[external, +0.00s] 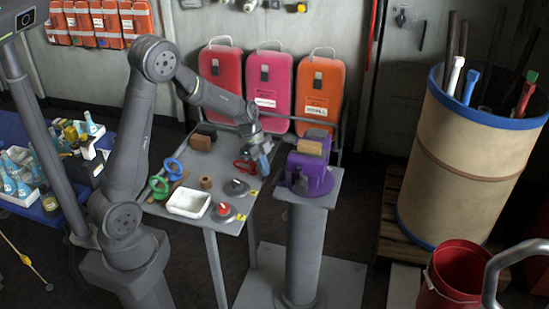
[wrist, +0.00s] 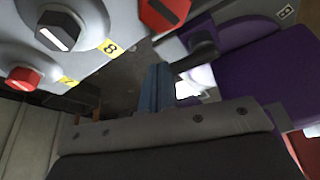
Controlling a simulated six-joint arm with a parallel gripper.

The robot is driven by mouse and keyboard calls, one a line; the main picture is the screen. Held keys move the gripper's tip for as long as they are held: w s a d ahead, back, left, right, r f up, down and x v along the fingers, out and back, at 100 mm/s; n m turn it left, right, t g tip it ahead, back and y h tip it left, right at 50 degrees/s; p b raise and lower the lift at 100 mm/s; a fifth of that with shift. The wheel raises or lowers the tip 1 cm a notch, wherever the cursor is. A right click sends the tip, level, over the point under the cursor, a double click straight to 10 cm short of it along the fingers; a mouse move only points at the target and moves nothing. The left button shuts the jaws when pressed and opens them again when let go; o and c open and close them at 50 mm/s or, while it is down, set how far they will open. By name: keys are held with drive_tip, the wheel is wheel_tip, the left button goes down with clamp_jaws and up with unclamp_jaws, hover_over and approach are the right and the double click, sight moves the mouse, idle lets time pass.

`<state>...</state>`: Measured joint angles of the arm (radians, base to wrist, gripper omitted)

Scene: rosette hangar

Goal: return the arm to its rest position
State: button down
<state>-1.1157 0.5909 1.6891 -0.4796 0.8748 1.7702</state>
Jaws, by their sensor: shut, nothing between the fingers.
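My gripper (external: 264,158) hangs over the right part of the small grey table, left of the purple vise on its pedestal. In the wrist view its blue fingers (wrist: 157,88) are together, with nothing seen between them. The arm is bent, its elbow high and its forearm reaching right and down. My base stands at the lower left.
The purple vise (external: 312,174) holds a tan block (external: 309,147) close beside my gripper. The grey table (external: 228,229) bears a white tray (external: 188,203), knobs and colored rings. Red, pink and orange cases (external: 321,90) stand behind. A tall barrel (external: 462,160) is at right.

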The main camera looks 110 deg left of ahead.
drive_tip(key=s+a+m, duration=0.1)
drive_tip(key=m, duration=0.1)
drive_tip(key=a+f+m+h, duration=0.1)
drive_tip(key=m, duration=0.1)
drive_tip(key=shift+s+a+f+g, duration=0.15)
drive_tip(key=shift+s+g, duration=0.15)
drive_tip(key=shift+s, duration=0.1)
drive_tip(key=shift+s+a+m+g+h, duration=0.15)
drive_tip(key=shift+a+m+g+h, duration=0.3)
drive_tip(key=shift+m, duration=0.65)
drive_tip(key=v, duration=1)
drive_tip(key=shift+s, duration=0.2)
